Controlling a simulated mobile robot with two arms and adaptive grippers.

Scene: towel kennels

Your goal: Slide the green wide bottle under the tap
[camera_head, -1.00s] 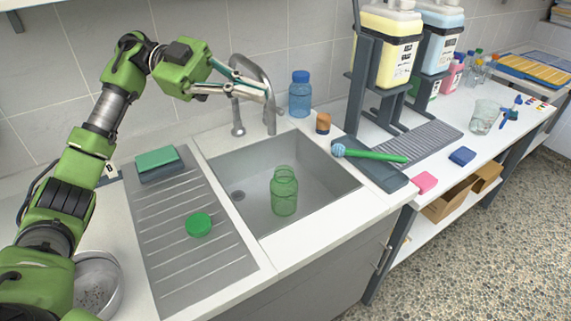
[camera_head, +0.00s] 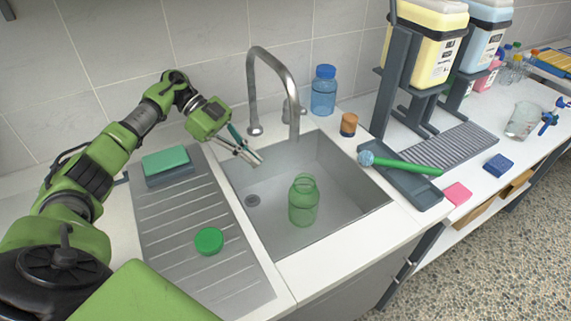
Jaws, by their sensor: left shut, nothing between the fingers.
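The green wide bottle (camera_head: 303,201), see-through and without a cap, stands upright in the sink basin (camera_head: 352,198), right of the drain. The tap (camera_head: 271,62) arches over the basin from the back, and its spout end hangs near the back left corner, behind and left of the bottle. My left gripper (camera_head: 256,160) is shut and empty. It is at the back left of the basin, just below the spout end in the picture, left of and apart from the bottle. My right gripper is not in view.
A green lid (camera_head: 209,241) lies on the ridged drainboard (camera_head: 178,222), with a green sponge (camera_head: 166,160) behind it. A blue bottle (camera_head: 323,92) and an orange-topped jar (camera_head: 348,124) stand behind the sink. A green-handled brush (camera_head: 400,163) lies on a grey tray at right.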

